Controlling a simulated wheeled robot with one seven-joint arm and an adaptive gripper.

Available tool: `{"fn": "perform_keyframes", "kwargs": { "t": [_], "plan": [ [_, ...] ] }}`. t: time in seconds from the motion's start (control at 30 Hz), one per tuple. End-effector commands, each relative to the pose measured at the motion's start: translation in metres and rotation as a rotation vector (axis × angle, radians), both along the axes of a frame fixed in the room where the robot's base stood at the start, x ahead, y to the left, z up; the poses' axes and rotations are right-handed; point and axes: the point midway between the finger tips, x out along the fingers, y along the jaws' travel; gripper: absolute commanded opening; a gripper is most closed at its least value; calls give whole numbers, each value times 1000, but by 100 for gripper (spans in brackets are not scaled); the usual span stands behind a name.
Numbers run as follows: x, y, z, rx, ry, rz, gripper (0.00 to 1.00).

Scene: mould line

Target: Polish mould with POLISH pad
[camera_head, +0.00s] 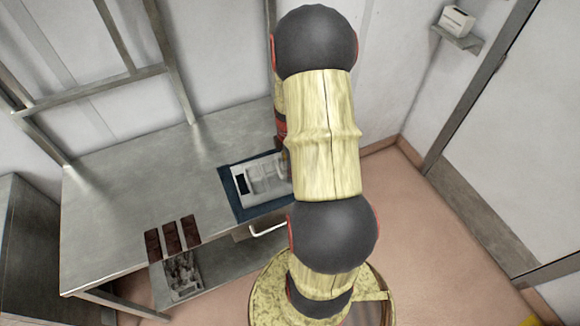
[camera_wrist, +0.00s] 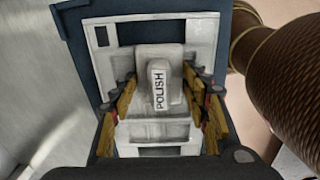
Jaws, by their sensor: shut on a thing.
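The mould (camera_head: 247,186) is a pale grey block with recesses, lying on a dark blue mat (camera_head: 227,179) at the right end of the steel table. In the wrist view the mould (camera_wrist: 112,65) lies beneath my gripper (camera_wrist: 167,113). My gripper is shut on a grey-white pad (camera_wrist: 150,57) whose handle is labelled POLISH. The pad is over the middle of the mould; whether it touches the surface I cannot tell. In the head view my arm hides the gripper and pad.
Several dark brown blocks (camera_head: 172,238) lie at the front edge of the steel table (camera_head: 130,205). A lower shelf (camera_head: 215,262) below carries a tray-like item (camera_head: 183,276). The table's left and middle are bare. A wall shelf (camera_head: 457,40) holds a white box (camera_head: 457,20).

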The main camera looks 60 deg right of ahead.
Motion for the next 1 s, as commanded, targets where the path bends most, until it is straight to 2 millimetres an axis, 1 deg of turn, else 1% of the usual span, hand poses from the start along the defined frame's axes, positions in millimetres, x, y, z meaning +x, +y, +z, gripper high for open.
{"fn": "perform_keyframes", "kwargs": {
  "t": [0.3, 0.57, 1.0],
  "plan": [
    [17, -12, -1, -1, -1, 1, 26],
    [22, -15, -1, -1, -2, 1, 26],
    [42, -29, -4, 0, 0, 0, 26]
  ]
}}
